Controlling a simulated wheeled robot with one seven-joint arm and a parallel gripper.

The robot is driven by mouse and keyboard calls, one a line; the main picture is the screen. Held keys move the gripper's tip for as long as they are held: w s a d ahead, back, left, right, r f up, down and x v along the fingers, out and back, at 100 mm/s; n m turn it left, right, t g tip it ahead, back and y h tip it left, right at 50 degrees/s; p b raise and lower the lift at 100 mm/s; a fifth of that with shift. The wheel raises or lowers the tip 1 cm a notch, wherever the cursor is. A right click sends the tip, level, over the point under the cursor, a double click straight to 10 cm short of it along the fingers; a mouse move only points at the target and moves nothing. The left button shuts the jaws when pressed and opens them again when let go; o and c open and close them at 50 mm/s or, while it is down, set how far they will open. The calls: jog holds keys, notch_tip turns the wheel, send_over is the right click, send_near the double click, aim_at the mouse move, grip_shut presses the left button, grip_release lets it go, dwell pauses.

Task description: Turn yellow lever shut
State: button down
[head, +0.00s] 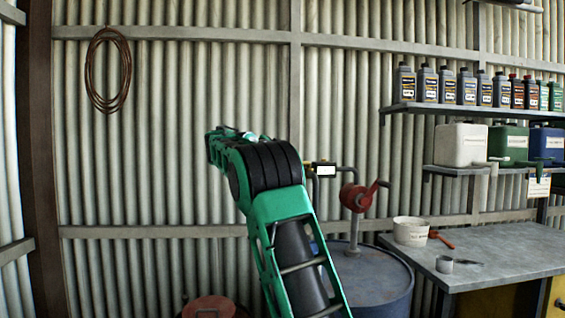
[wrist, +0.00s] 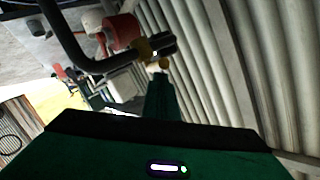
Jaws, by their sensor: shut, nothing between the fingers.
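A brass-yellow valve (wrist: 143,50) sits on a dark curved pipe (wrist: 97,65) in the wrist view. A small yellow piece (wrist: 164,63), perhaps the end of the lever, shows just beyond my fingertips. My gripper (wrist: 160,78) is shut and empty, its dark green fingers pointing at the valve. I cannot tell whether they touch it. In the head view a small yellow part (head: 346,169) shows on the pipe left of the red pump (head: 359,197). My own arm hides most of my gripper there, and the lever's angle is unclear.
The pump stands on a blue drum (head: 375,277). To the right, a grey workbench (head: 487,262) holds a white tub (head: 410,231) and a red-handled tool (head: 440,238). Shelves above hold bottles (head: 446,85) and a white canister (head: 460,145). A corrugated wall (head: 150,150) stands close behind.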

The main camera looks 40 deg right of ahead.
jog(key=a+r, duration=0.5)
jog(key=a, duration=0.5)
jog(key=shift+w, duration=0.4)
jog(key=shift+r, duration=0.1)
dwell(0.3)
